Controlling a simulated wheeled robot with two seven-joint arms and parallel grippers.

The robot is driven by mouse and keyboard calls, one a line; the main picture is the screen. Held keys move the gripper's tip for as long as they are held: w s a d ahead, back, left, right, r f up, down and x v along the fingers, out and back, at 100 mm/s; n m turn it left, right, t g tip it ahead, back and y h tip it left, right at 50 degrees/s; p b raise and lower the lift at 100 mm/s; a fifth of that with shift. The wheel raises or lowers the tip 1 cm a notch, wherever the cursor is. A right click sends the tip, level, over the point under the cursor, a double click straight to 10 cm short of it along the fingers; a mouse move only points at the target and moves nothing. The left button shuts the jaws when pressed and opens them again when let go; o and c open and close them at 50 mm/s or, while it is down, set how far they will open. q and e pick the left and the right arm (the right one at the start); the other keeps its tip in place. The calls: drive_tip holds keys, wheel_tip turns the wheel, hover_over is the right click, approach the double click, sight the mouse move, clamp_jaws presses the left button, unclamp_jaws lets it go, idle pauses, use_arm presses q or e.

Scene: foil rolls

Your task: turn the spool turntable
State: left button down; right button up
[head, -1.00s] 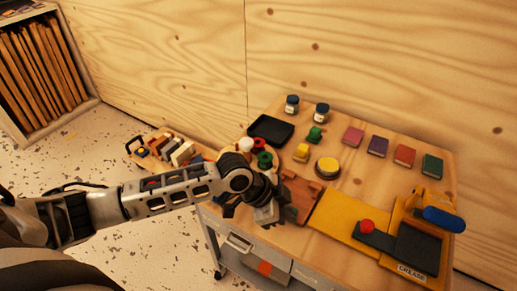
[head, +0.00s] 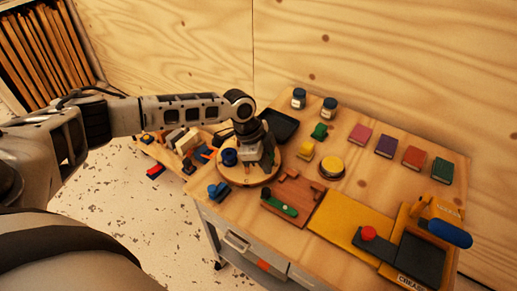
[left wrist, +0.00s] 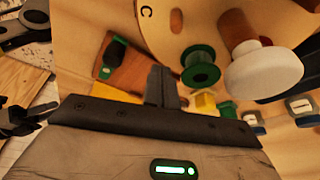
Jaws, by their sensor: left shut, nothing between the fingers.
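The spool turntable is a round wooden disc (head: 266,178) near the left end of the bench. A blue spool (head: 229,157) stands on its left part. My left gripper (head: 257,166) is over the disc, fingers shut and empty, and hides much of it. My right gripper is not in view.
A black tray (head: 281,125) is behind. A plywood wall (head: 390,60) closes the back.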

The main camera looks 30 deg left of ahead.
sight(256, 174)
use_arm(q)
drive_tip(key=a, duration=0.2)
drive_tip(key=s+a+p, duration=0.1)
drive_tip(key=shift+f, duration=0.25)
drive_tip(key=shift+s+a, duration=0.1)
drive_tip(key=shift+a, duration=0.2)
drive_tip(key=shift+f, duration=0.1)
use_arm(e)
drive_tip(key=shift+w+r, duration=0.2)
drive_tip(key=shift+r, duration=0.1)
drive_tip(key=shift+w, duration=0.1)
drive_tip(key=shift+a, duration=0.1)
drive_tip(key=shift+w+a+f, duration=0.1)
use_arm(q)
drive_tip(key=shift+a+m+b, duration=0.1)
drive_tip(key=shift+m+b, duration=0.2)
drive_tip(key=shift+b, duration=0.1)
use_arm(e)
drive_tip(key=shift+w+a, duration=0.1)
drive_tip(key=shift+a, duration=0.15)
